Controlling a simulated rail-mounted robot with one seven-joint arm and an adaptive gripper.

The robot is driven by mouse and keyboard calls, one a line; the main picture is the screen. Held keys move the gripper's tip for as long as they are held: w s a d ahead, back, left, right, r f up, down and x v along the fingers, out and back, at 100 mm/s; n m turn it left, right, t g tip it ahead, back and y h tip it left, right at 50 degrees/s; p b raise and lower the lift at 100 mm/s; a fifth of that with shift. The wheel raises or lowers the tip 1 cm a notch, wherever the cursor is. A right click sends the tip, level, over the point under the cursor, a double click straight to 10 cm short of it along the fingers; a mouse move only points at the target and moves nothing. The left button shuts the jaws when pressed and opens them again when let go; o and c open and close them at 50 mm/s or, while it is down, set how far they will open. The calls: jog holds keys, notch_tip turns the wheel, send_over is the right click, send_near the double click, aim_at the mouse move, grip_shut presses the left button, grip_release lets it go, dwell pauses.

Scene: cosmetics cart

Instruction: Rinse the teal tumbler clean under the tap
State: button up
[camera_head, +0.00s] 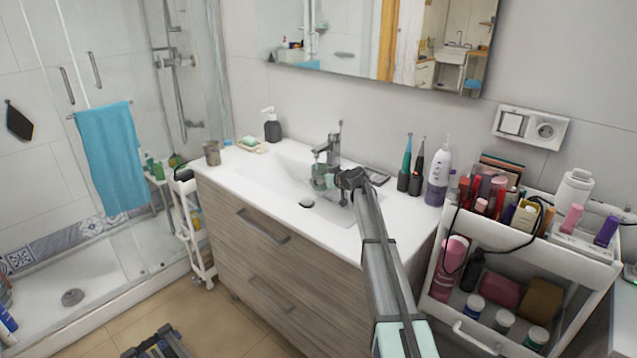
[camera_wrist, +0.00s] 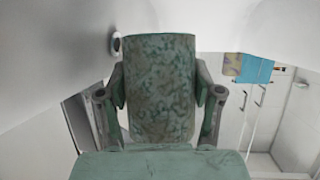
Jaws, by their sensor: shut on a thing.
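The teal tumbler (camera_wrist: 160,75) fills the middle of the wrist view, with brown-grey blotches over much of its side. My gripper (camera_wrist: 160,105) is shut on it, one finger on each side. In the head view the tumbler (camera_head: 320,177) is small, above the white basin (camera_head: 270,178), just under or beside the metal tap (camera_head: 330,148). My arm reaches it from the right front and partly hides it. I cannot tell whether water runs from the tap.
A soap dispenser (camera_head: 272,125), soap dish (camera_head: 251,145) and grey cup (camera_head: 212,153) stand on the counter's left. Electric toothbrushes (camera_head: 410,165) and a white-purple bottle (camera_head: 438,175) stand to the right. A full cosmetics cart (camera_head: 530,245) is at the right.

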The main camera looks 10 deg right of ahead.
jog(key=shift+s+d, duration=0.1)
jog(key=shift+d, duration=0.15)
jog(key=shift+a+b, duration=0.2)
jog(key=shift+b, duration=0.25)
jog(key=shift+w+a+b, duration=0.2)
jog(key=shift+a+b, duration=0.15)
jog(key=shift+s, duration=0.1)
jog(key=s+a+b, duration=0.1)
jog(key=s, duration=0.1)
jog(key=s+b, duration=0.1)
jog(key=s, duration=0.2)
jog(key=s+a+b, duration=0.1)
jog(key=s, duration=0.1)
jog(key=shift+s+a, duration=0.15)
jog(key=shift+a, duration=0.2)
dwell(0.4)
jog(key=shift+s+r, duration=0.1)
jog(key=shift+s, duration=0.05)
dwell(1.1)
